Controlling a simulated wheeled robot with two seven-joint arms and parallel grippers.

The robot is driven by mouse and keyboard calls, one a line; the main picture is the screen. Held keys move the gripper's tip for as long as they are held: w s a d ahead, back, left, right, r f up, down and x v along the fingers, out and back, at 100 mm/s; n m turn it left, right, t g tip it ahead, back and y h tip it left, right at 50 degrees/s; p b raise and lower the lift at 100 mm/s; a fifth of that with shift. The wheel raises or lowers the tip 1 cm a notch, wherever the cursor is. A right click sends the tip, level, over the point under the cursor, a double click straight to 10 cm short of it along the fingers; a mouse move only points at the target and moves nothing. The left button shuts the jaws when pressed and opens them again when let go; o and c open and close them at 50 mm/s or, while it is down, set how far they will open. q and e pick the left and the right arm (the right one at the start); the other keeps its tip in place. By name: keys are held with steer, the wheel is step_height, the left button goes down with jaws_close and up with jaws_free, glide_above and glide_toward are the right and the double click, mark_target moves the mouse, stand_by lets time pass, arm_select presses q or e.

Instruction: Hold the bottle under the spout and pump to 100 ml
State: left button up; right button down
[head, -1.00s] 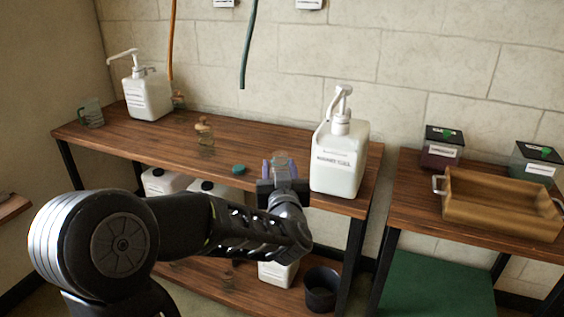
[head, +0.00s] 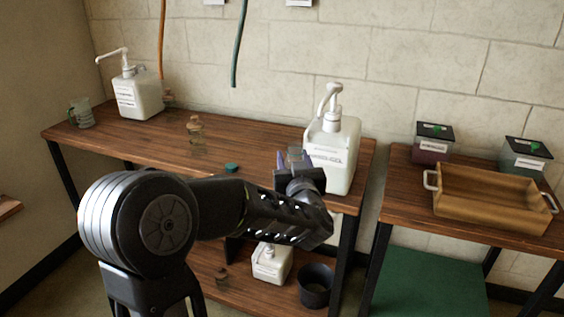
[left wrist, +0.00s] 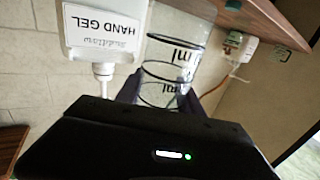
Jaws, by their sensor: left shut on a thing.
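My left gripper (head: 294,160) is shut on a clear bottle (left wrist: 172,72) with black ring marks and "ml" print. In the head view only the bottle's top (head: 295,152) shows between the fingers; the gripper hides the rest. The white hand gel pump container (head: 340,160) stands upright on the wooden table, just right of the gripper. Its white pump spout (head: 322,105) curves down toward the left, near the bottle. I cannot tell whether the bottle's mouth is directly under the spout. The left wrist view shows the container's label (left wrist: 103,27) beside the bottle. My right gripper is not in view.
Another white pump container (head: 140,97), a glass mug (head: 81,113), a small stoppered bottle (head: 195,130) and a green cap (head: 231,168) are on the wooden table (head: 120,150). A wooden tray (head: 485,199) sits on the right table. A black bucket (head: 315,285) is below.

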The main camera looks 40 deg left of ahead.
arm_select(q)
steer(key=w+d+p, duration=0.1)
steer(key=w+d, duration=0.1)
steer(key=w, duration=0.3)
steer(key=shift+w+d+r, duration=0.2)
steer(key=shift+d+r, duration=0.05)
steer(key=shift+d, duration=0.1)
steer(key=shift+p, duration=0.3)
stand_by(0.4)
steer(key=shift+r, duration=0.15)
stand_by(0.4)
steer(key=w+d+m+t+h+p, duration=0.2)
steer(key=d+m+t+h+p, duration=0.25)
steer(key=d, duration=0.65)
steer(key=s+d+f+m+h+p, duration=0.1)
steer(key=d+f+m+h+p, duration=0.1)
steer(key=d+f+h, duration=0.2)
steer(key=s+d+f+m+h+p, duration=0.1)
steer(key=d+f+h, duration=0.3)
steer(key=d, duration=0.4)
steer(key=shift+s+d+f+m+t+p, duration=0.25)
steer(key=shift+s+d+m+t+p, duration=0.2)
steer(key=shift+m+p, duration=0.35)
steer(key=shift+a+h, duration=0.1)
steer(key=shift+h, duration=0.15)
